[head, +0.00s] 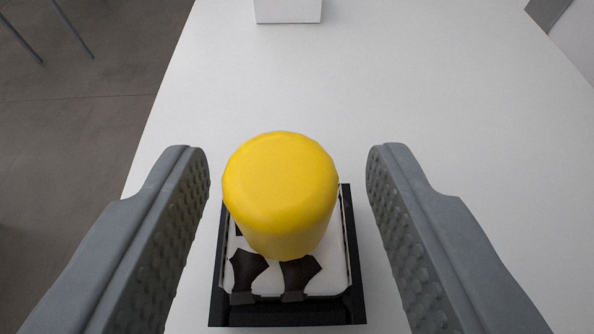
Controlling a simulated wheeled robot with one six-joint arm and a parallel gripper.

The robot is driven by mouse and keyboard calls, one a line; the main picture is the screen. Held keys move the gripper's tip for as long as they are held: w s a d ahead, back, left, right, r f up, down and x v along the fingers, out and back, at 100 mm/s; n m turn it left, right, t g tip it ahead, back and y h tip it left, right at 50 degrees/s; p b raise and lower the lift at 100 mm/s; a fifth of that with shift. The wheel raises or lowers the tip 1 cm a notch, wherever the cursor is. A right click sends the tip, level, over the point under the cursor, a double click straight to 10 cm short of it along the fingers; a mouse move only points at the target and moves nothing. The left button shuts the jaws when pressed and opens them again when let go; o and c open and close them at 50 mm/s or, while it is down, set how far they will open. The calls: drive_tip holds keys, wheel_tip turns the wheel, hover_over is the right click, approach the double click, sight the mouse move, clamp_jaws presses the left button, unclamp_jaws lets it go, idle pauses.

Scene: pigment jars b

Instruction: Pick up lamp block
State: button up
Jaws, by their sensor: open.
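A yellow, round-topped cylinder (280,190) stands between the two fingers of my gripper (288,170). It appears to be the top of the lamp block. Under it is a square black base (288,314) with a white inner surface and two dark angular pieces (300,275) at its near side. The cylinder hides much of the base, so I cannot tell how the two join. My gripper is open, with grey, studded fingers to the left and right. There is a visible gap on each side, and neither finger touches the cylinder.
The white table top (440,90) is clear around the block. A white box (288,10) stands at the far edge of the view, partly cut off. The table's left edge drops to a grey floor (70,130). A grey object (548,10) shows at the top right.

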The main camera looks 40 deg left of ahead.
drive_tip(key=shift+w+a+f, duration=0.2)
drive_tip(key=shift+w+a, duration=0.15)
drive_tip(key=shift+a, duration=0.05)
drive_tip(key=shift+c, duration=0.5)
clamp_jaws()
drive_tip(key=shift+r, duration=5)
